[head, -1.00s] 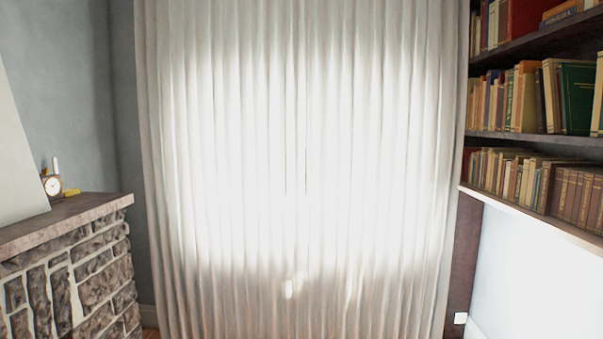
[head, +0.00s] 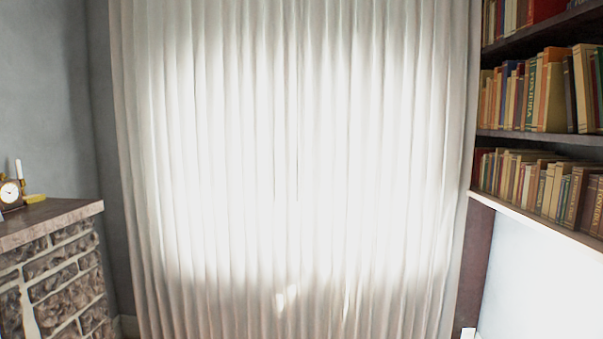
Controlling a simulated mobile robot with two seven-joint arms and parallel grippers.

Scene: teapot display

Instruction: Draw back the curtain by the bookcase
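A pale, pleated curtain (head: 215,190) fills the middle of the head view, hanging closed from above the top edge to the bottom edge. Bright light comes through its middle. Thin dark slits near the centre suggest where two halves meet. The bookcase (head: 545,138) stands right of the curtain, its dark shelves packed with books. The curtain's right edge hangs close beside it. Neither of my grippers shows in the view.
A stone fireplace with a mantel (head: 45,222) juts in at the lower left, with a small clock (head: 10,193) and a candle (head: 19,169) on it. A white panel (head: 530,270) is below the bookcase at the right. No obstacle shows directly before the curtain.

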